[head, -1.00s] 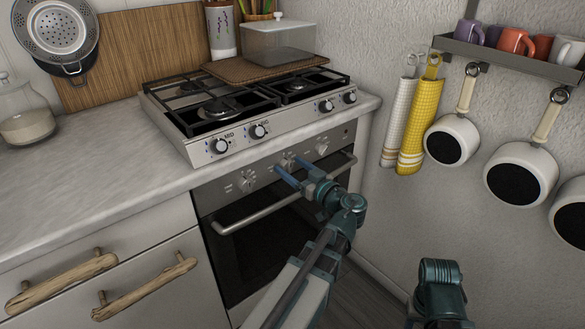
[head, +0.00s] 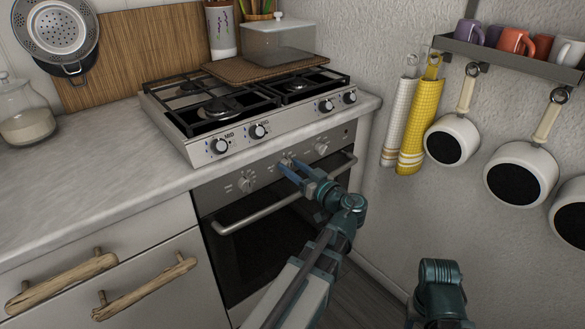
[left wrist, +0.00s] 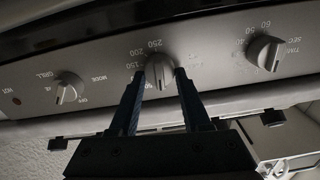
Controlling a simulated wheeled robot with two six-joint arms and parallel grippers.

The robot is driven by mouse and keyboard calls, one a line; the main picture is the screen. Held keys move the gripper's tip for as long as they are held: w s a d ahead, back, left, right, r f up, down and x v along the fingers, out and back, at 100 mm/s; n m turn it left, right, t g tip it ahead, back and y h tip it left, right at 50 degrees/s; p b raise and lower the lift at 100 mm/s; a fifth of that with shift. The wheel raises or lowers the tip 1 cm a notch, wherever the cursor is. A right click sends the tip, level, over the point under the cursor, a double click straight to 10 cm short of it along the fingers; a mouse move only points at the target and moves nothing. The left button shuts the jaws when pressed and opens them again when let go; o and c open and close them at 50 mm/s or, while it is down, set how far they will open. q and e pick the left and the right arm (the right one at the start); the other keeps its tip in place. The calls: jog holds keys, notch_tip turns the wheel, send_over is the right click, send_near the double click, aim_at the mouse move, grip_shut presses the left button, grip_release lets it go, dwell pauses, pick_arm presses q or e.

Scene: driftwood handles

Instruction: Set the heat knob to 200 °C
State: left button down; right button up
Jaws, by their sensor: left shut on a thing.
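The heat knob (left wrist: 160,72) is the middle knob on the oven panel, with printed numbers including 150, 200 and 250 around it. Its ridge looks near upright in the left wrist view; I cannot tell exactly which number it marks. It also shows in the head view (head: 287,161), partly covered by my gripper. My left gripper (left wrist: 158,76) is shut on the knob, one finger on each side. In the head view the left gripper (head: 287,167) reaches the panel from the lower right. My right gripper is not in view; only part of that arm shows at the bottom right.
The mode knob (left wrist: 68,88) and timer knob (left wrist: 266,53) flank the heat knob. The oven handle (head: 230,226) runs below the panel. The gas hob (head: 240,106) stands above on the counter. Pans (head: 520,172) hang on the right wall, away from the gripper.

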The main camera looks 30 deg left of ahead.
pick_arm(q)
jog(key=m, duration=0.7)
jog(key=shift+w+d+f, duration=0.1)
jog(key=shift+w, duration=0.05)
jog(key=m, duration=0.6)
jog(key=shift+f, duration=0.15)
jog(key=m, duration=0.9)
jog(key=m+b, duration=0.1)
jog(key=m, duration=0.4)
jog(key=shift+f, duration=0.3)
jog(key=shift+m, duration=0.4)
jog(key=shift+c, duration=1.8)
grip_release()
jog(key=v, duration=1.4)
